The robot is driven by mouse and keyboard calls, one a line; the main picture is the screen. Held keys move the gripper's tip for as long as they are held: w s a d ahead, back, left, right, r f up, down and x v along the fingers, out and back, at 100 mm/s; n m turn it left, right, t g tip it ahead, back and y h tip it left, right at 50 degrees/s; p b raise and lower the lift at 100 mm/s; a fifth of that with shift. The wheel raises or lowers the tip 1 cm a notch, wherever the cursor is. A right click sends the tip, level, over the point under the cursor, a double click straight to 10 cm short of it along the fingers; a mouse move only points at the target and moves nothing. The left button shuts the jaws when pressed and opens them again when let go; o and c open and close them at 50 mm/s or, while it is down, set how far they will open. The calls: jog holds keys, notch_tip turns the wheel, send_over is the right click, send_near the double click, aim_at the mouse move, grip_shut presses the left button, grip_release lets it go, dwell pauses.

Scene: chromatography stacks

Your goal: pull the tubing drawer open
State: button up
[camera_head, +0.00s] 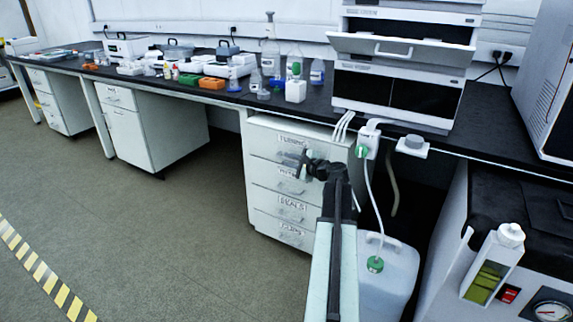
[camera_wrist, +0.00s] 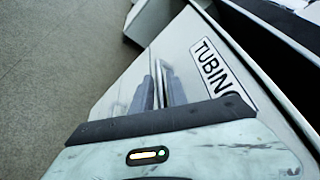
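The tubing drawer (camera_head: 262,141) is the top white drawer of a cabinet under the bench. Its front looks flush with the drawers below in the head view. The wrist view shows its white front (camera_wrist: 190,75) and TUBING label close up, with a dark space beyond its top edge. My gripper (camera_head: 297,160) is at the lower part of this front. In the wrist view, blurred grey finger shapes (camera_wrist: 158,85) reach toward it, left of the label.
Lower drawers, including seals (camera_head: 291,204) and clips (camera_head: 291,232), have their own handles. A white jug (camera_head: 392,275) with a green cap and tube stands right of the cabinet. The black bench top (camera_head: 232,97) overhangs. The floor (camera_head: 190,225) at left is clear.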

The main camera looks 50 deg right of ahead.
grip_shut()
dwell(1.4)
